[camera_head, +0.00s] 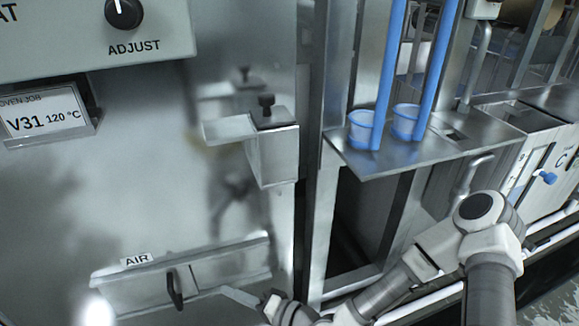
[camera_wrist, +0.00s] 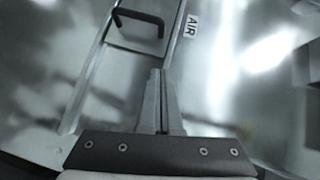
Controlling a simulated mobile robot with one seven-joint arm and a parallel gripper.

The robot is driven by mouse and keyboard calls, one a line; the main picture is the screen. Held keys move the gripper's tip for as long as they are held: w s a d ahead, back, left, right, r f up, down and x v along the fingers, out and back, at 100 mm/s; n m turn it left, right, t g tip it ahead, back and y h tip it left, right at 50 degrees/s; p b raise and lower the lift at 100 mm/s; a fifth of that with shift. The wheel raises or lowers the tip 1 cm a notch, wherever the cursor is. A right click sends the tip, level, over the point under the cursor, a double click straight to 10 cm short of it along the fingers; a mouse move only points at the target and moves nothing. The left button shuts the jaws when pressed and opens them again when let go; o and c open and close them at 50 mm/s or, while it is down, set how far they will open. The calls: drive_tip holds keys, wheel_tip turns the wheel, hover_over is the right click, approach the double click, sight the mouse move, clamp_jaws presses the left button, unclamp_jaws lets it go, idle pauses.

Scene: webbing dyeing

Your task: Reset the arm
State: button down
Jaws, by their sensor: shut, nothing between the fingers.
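My gripper (camera_wrist: 158,75) is shut, with its two fingers together and nothing between them. In the head view, my gripper (camera_head: 238,295) is low in the picture, in front of the metal oven panel (camera_head: 120,190). It is to the right of the black handle (camera_head: 175,289) on the AIR damper track (camera_head: 225,265), apart from it as far as I can see. In the wrist view the black handle (camera_wrist: 140,22) lies beyond the fingertips, up and to the left. My arm (camera_head: 430,255) reaches in from the lower right.
The AIR label (camera_head: 137,259) sits above the track. A metal bracket with a black knob (camera_head: 266,104) juts from the panel. Blue straps run into blue-rimmed cups (camera_head: 361,130) on a metal shelf (camera_head: 400,160) above my arm. A dial (camera_head: 124,12) and V31 120 °C card (camera_head: 42,119) are at upper left.

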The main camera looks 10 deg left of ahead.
drive_tip(key=w+d+f+n+g+h, duration=0.1)
drive_tip(key=w+d+f+n+h, duration=0.1)
drive_tip(key=w+d+h, duration=0.3)
drive_tip(key=w+d+f+n+h, duration=0.1)
drive_tip(key=d+f+n+h, duration=0.15)
drive_tip(key=d, duration=0.45)
drive_tip(key=w+d+r+t+h, duration=0.25)
drive_tip(key=d+r+h, duration=0.55)
drive_tip(key=d+r, duration=0.65)
drive_tip(key=s+d+r+m+h, duration=0.2)
drive_tip(key=s+d+r, duration=0.3)
drive_tip(key=d+r, duration=0.4)
drive_tip(key=s+r+m+y, duration=0.1)
drive_tip(key=s+r+y, duration=0.1)
drive_tip(key=s+r, duration=0.7)
wheel_tip(320, 180, up, 18)
drive_tip(key=p, duration=1.8)
drive_tip(key=shift+s+a+p, duration=0.2)
drive_tip(key=shift+s+p, duration=0.1)
drive_tip(key=shift+p, duration=0.1)
